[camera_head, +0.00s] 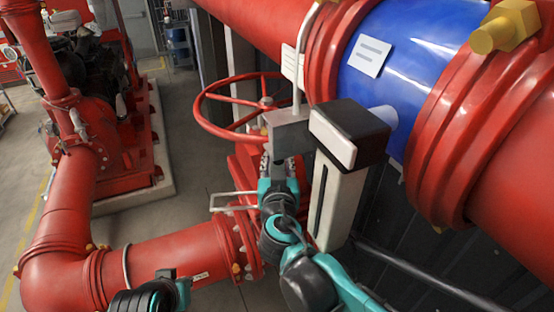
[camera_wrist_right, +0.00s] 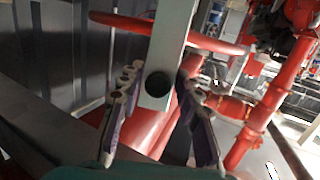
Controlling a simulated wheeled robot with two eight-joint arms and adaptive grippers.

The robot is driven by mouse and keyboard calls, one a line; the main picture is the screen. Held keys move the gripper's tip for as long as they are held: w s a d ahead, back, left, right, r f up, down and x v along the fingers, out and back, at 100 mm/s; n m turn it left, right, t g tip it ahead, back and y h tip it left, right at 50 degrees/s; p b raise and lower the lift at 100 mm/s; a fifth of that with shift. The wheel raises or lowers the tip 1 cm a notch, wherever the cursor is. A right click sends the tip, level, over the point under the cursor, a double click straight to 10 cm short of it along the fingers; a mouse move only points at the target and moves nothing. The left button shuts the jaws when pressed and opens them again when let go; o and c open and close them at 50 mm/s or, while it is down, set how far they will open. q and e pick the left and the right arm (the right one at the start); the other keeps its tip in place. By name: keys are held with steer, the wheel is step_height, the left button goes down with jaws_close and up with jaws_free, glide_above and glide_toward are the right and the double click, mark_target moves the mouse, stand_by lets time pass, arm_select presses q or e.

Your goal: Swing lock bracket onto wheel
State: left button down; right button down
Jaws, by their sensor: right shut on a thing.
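The red handwheel (camera_head: 256,112) is left of centre in the head view, and part of its rim (camera_wrist_right: 215,40) crosses the wrist view. The grey lock bracket (camera_head: 289,128) is a blocky bar at the wheel's right side, below a thin upright rod (camera_head: 299,70). In the wrist view the bracket (camera_wrist_right: 170,40) is a pale bar with a dark round spot. My right gripper (camera_head: 279,165) is shut on the bracket from below, with fingers on both sides in the wrist view (camera_wrist_right: 158,100). My left gripper (camera_head: 165,290) is partly visible at the bottom edge; its fingers are unclear.
A large blue pipe section (camera_head: 415,60) between red flanges fills the upper right. A white post with a black top (camera_head: 349,130) stands just right of the bracket. Red piping (camera_head: 160,250) runs below left.

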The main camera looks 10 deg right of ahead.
steer(key=shift+d, duration=0.1)
steer(key=c, duration=1.3)
jaws_free()
steer(key=shift+d, duration=0.1)
